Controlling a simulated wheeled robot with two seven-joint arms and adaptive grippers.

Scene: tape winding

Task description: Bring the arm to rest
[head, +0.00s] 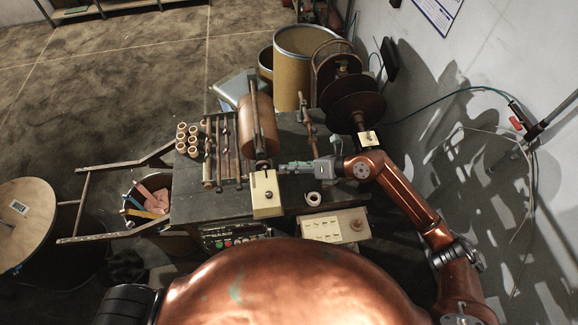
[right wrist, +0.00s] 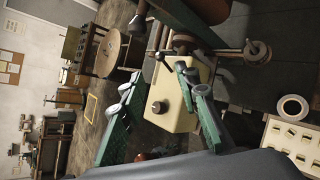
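My right arm comes in from the right of the head view and bends left over the dark machine bench (head: 205,205). Its gripper (head: 284,168) points left, just beyond the cream box (head: 265,190) with a knob. In the right wrist view the green fingers of the right gripper (right wrist: 156,84) stand apart with nothing between their tips. The cream box (right wrist: 180,105) shows behind and between them. Whether the fingers touch anything is unclear. My left gripper is not in view.
A brown roll (head: 257,125) on a spindle stands close to the gripper. A white tape ring (head: 314,198) and a button panel (head: 335,226) lie nearer me. Dark discs (head: 352,103) and a drum (head: 305,58) stand behind. Small spools (head: 187,138) sit at left.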

